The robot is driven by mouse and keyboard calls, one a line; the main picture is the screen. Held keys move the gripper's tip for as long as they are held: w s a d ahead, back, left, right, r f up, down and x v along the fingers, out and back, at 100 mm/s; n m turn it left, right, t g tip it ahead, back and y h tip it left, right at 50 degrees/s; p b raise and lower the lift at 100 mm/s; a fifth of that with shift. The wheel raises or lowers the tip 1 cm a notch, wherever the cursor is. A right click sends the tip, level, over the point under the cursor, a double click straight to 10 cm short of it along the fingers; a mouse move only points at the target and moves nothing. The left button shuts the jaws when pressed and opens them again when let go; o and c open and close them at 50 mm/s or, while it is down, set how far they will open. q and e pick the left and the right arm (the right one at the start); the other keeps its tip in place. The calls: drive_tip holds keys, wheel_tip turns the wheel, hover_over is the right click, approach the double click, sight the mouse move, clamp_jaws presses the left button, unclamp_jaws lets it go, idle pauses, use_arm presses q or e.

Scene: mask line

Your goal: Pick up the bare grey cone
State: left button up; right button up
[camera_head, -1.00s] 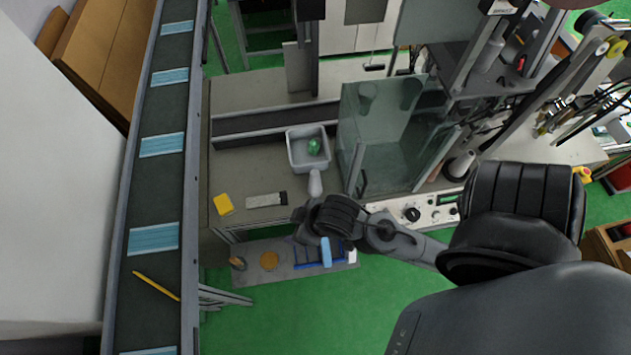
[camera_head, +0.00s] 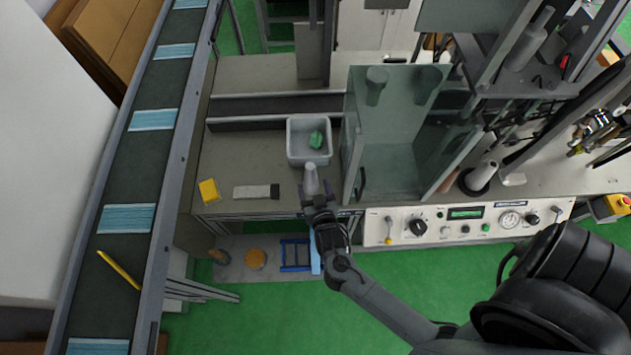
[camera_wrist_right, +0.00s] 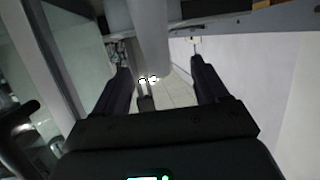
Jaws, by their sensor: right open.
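The bare grey cone (camera_head: 311,176) stands on the workbench just in front of the grey bin (camera_head: 309,155). My right gripper (camera_head: 317,193) is open at the near side of the cone, with its fingers pointing toward it. In the right wrist view the grey cone (camera_wrist_right: 150,38) shows at the top, in line with the gap between the open fingers of the right gripper (camera_wrist_right: 161,68). I cannot tell whether the fingers touch it. My left gripper is not in view.
A green item (camera_head: 316,139) lies in the bin. A glass enclosure (camera_head: 390,168) stands close on the right, above a control panel (camera_head: 470,222). A conveyor (camera_head: 133,175) carries blue masks (camera_head: 127,218).

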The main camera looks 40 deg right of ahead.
sight(311, 177)
drive_tip(key=b+x, duration=0.2)
drive_tip(key=x, duration=0.1)
drive_tip(key=shift+w+d+f, duration=0.2)
drive_tip(key=shift+d+f, duration=0.05)
drive_tip(key=shift+w+d, duration=0.15)
drive_tip(key=shift+w, duration=0.2)
drive_tip(key=shift+w+d+f+b, duration=0.25)
drive_tip(key=shift+w+f+b, duration=0.05)
drive_tip(key=shift+b, duration=0.45)
drive_tip(key=b+x, duration=0.2)
drive_tip(key=x, duration=0.1)
drive_tip(key=shift+s+d+b, duration=0.1)
drive_tip(key=shift+s+b, duration=0.05)
drive_tip(key=shift+b, duration=0.25)
drive_tip(key=shift+w+d+f+b, duration=0.1)
drive_tip(key=shift+w+d+b, duration=0.2)
drive_tip(key=shift+w+b, duration=0.25)
drive_tip(key=shift+w, duration=0.1)
drive_tip(key=shift+c, duration=0.3)
drive_tip(key=c, duration=1)
